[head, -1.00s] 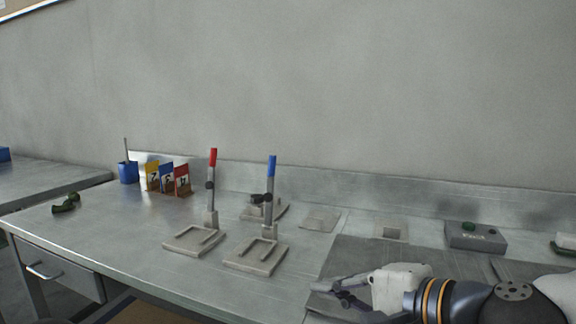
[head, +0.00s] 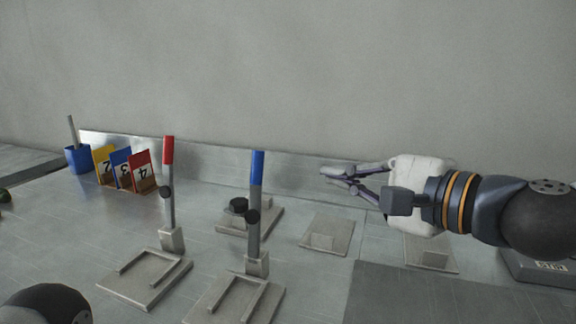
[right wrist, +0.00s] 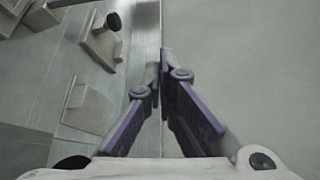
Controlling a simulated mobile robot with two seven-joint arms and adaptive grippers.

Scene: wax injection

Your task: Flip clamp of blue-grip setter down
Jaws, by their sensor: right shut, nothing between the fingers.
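The blue-grip setter has a grey base (head: 232,300) and an upright grey clamp lever with a blue grip (head: 258,164) on top. Its lever stands up with a dark knob on its side. A dark rounded part of my own body shows at the lower left of the head view. My left gripper is not in view.
The red-grip setter (head: 168,152), also upright, stands to the left. Behind are a plate with a black knob (head: 238,206) and a flat plate (head: 327,236). Numbered cards (head: 142,172) and a blue cup (head: 78,158) stand at back left. The wall closes the back.

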